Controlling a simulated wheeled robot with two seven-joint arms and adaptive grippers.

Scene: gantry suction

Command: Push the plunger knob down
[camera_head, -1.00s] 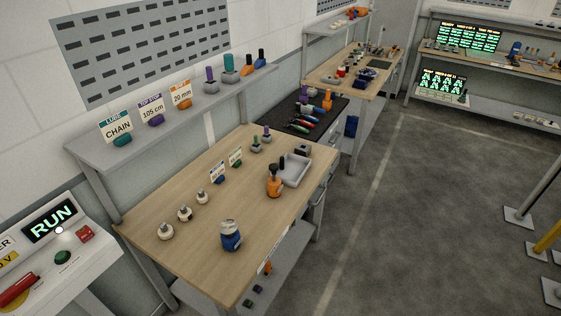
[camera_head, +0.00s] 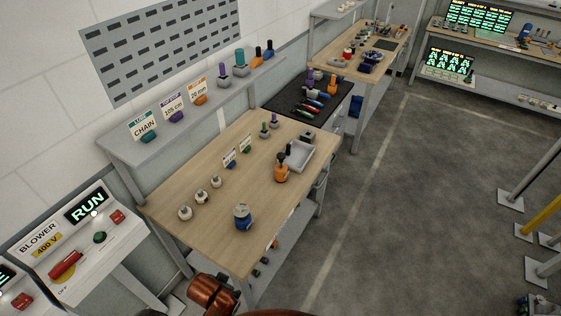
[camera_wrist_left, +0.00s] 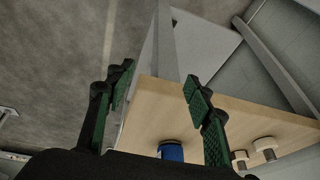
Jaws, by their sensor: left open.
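I cannot tell for sure which item is the plunger knob. An orange pump-like item (camera_head: 281,173) with a dark knob on top stands upright on the wooden bench (camera_head: 185,230). A blue item with a grey top (camera_head: 243,217) stands nearer, by the bench's front edge. In the left wrist view, my left gripper (camera_wrist_left: 157,77) is open and empty, with the bench corner beyond its green-padded fingers. The blue item (camera_wrist_left: 171,151) shows low in that view, partly hidden by the gripper body. My right gripper is not in view.
Several small white-and-dark pieces (camera_head: 200,196) stand along the bench's left side. A grey tray (camera_head: 299,157) lies at its far right. A shelf (camera_head: 175,133) with signs and knobs runs behind. A RUN panel (camera_head: 90,235) stands at left.

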